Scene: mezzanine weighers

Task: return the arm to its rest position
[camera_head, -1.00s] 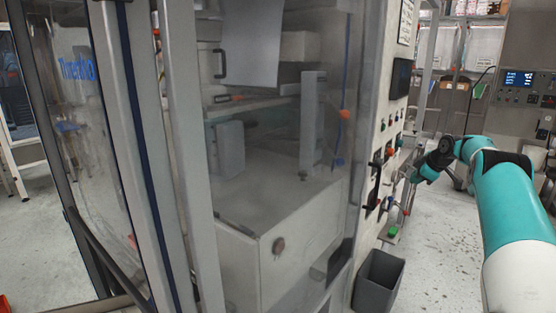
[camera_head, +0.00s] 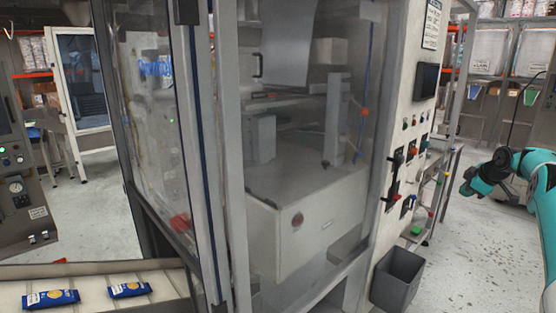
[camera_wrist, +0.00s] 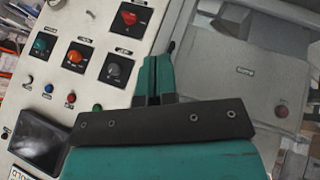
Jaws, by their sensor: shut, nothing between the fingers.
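My teal arm (camera_head: 512,168) is at the right edge of the head view, bent and apart from the machine's panel. Its far end points left, and the fingers cannot be made out there. In the wrist view my gripper (camera_wrist: 153,78) shows two teal fingers close together, shut and empty. Beyond them is the pale control panel (camera_wrist: 98,38), with a red knob (camera_wrist: 130,17), an orange knob (camera_wrist: 76,57) and a grey knob (camera_wrist: 114,70). I cannot tell the exact gap between fingers and panel, but no contact shows.
The tall glazed machine (camera_head: 300,200) fills the middle. A grey bin (camera_head: 398,278) stands on the floor at its right foot. A conveyor (camera_head: 90,270) with two blue packets (camera_head: 130,290) is at the lower left. Floor (camera_head: 470,260) is clear at the lower right.

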